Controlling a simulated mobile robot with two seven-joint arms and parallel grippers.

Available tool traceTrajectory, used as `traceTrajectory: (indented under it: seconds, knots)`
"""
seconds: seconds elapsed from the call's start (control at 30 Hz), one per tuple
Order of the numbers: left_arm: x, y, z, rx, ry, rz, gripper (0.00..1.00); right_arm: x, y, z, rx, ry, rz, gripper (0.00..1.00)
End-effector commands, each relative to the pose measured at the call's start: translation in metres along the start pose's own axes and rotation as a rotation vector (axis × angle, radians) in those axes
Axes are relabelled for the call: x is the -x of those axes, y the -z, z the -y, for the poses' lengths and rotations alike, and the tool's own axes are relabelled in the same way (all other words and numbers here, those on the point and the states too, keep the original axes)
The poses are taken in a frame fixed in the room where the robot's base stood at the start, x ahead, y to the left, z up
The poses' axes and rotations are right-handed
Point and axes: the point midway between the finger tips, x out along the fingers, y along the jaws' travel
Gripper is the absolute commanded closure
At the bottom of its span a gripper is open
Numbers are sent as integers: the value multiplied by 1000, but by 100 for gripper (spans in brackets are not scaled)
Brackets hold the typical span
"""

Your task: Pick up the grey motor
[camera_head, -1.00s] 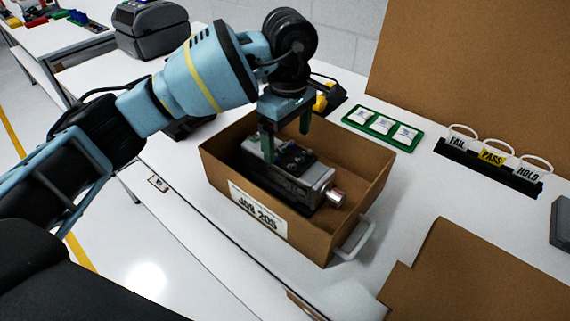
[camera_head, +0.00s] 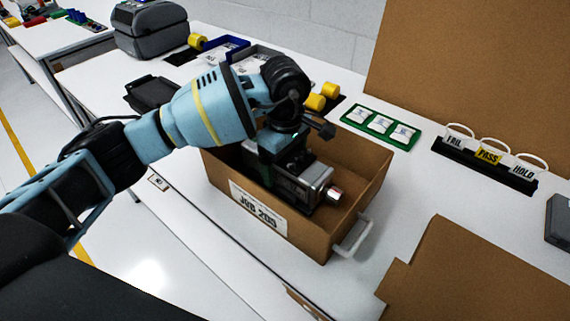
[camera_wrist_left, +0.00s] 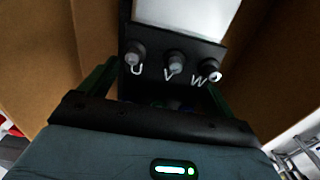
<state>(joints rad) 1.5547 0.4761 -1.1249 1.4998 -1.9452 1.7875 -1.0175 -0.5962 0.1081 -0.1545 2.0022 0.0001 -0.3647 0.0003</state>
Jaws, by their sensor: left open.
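The grey motor (camera_head: 311,183) lies in a brown cardboard box (camera_head: 300,234) labelled JOB 209, its silver shaft end (camera_head: 334,194) towards the lower right. My left gripper (camera_head: 277,172) is down in the box at the motor's rear part, open, with its fingers on either side of the body. The wrist and hand hide part of the motor. In the left wrist view, dark fingers (camera_wrist_left: 155,90) stand on both sides of a dark block with terminals marked U, V and W (camera_wrist_left: 173,62). Whether the fingers touch it cannot be seen. My right gripper is out of view.
A green tray with white pieces (camera_head: 381,123) and a rack with FAIL, PASS and HOLD tags (camera_head: 485,165) stand right of the box. Yellow rolls (camera_head: 318,100) lie behind it. A grey printer (camera_head: 150,29) stands at the back left. A brown cardboard piece (camera_head: 480,280) is at front right.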

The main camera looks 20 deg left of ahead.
Motion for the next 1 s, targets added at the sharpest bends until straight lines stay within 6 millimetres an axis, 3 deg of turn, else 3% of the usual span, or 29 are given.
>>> traceTrajectory:
  seconds: [0.07, 0.7, 1.0]
  knots:
    - [0, 0, 0, 0, 0, 0, 15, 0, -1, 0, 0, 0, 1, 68]
    - [0, 0, 0, 0, 1, 0, 99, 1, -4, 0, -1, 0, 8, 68]
    - [4, 0, -1, 0, -6, 1, 100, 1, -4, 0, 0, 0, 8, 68]
